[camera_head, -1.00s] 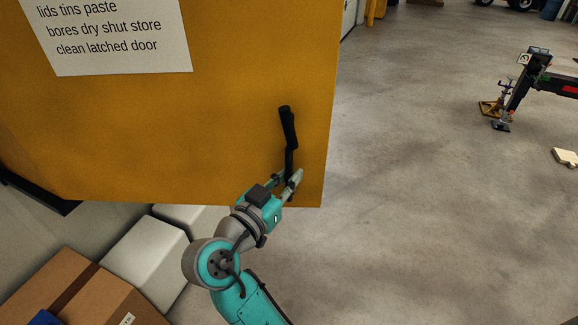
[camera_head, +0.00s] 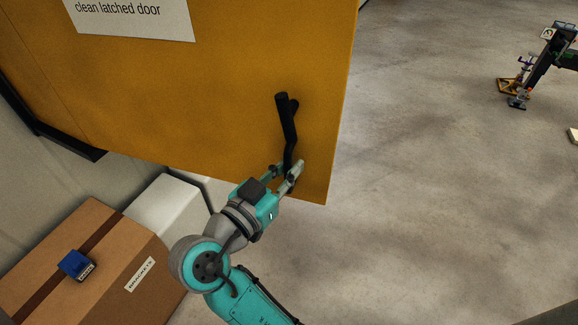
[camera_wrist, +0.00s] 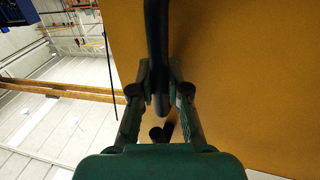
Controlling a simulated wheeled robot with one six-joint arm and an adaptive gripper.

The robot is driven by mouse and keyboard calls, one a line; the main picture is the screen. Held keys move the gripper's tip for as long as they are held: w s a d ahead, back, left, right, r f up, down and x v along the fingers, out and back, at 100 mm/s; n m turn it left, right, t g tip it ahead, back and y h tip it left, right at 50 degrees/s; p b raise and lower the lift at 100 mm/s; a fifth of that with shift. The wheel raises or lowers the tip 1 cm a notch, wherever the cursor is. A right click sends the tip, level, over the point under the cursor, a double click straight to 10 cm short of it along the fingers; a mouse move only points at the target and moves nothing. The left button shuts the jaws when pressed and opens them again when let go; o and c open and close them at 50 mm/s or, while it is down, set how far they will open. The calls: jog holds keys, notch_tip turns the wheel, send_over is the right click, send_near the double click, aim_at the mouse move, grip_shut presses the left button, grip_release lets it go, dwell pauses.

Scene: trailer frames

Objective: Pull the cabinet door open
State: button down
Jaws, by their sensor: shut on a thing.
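The cabinet door (camera_head: 220,110) is a flat orange-yellow panel filling the upper left of the head view, with a white text label (camera_head: 135,15). Its free edge is at right and its lower edge slants. A black bar handle (camera_head: 286,120) stands out near the lower right corner. My teal and grey gripper (camera_head: 284,173) is shut on the lower part of this handle. In the wrist view the handle (camera_wrist: 156,40) runs down between the two fingers (camera_wrist: 160,88), and the door (camera_wrist: 245,70) fills the right side. The exact finger contact is partly hidden.
A brown box (camera_head: 105,240) marked brackets, with a small blue item (camera_head: 76,264) on it, and a white box (camera_head: 168,208) sit at lower left, below the door. Bare concrete floor (camera_head: 430,200) lies at right. A black stand (camera_head: 545,70) is at far right.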

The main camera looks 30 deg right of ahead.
jog(key=c, duration=1.4)
grip_release()
jog(key=v, duration=1.2)
jog(key=shift+w, duration=0.1)
